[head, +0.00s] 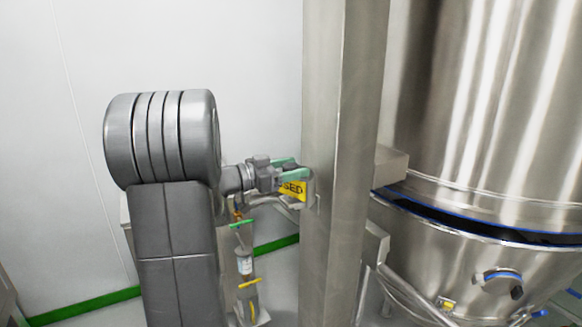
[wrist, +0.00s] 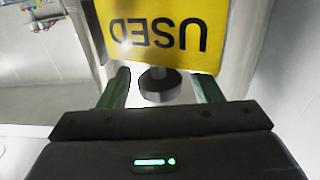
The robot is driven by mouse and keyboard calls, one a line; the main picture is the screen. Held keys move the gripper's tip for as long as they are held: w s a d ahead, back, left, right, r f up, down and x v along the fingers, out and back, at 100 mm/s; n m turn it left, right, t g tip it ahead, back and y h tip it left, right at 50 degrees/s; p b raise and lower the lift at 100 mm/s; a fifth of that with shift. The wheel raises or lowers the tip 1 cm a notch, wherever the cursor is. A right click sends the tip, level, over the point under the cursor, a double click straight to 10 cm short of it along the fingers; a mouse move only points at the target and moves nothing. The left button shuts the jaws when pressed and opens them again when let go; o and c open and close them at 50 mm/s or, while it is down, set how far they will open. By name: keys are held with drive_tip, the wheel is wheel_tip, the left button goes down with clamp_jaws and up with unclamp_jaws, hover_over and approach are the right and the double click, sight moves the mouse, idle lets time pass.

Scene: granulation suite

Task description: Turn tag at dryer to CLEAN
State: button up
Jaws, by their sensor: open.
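The yellow tag (head: 294,190) is on the left side of the steel post beside the dryer. Its lettering is partly covered in the head view. In the wrist view the tag (wrist: 165,32) reads USED, upside down in the picture. A short dark round knob (wrist: 160,86) shows at the tag's edge nearest my gripper. My gripper (head: 286,170) is at the tag, with its green fingers open. In the wrist view my gripper (wrist: 163,88) has one finger on each side of the knob, with gaps visible.
The steel post (head: 340,160) stands just right of my gripper. The large steel dryer (head: 490,110) fills the right side. The white wall (head: 60,150) behind on the left is bare.

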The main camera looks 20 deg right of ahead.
drive_tip(key=shift+c, duration=0.5)
drive_tip(key=c, duration=0.9)
drive_tip(key=shift+f, duration=0.1)
drive_tip(key=b, duration=0.2)
drive_tip(key=shift+f+t+b, duration=0.2)
drive_tip(key=shift+t+b, duration=0.1)
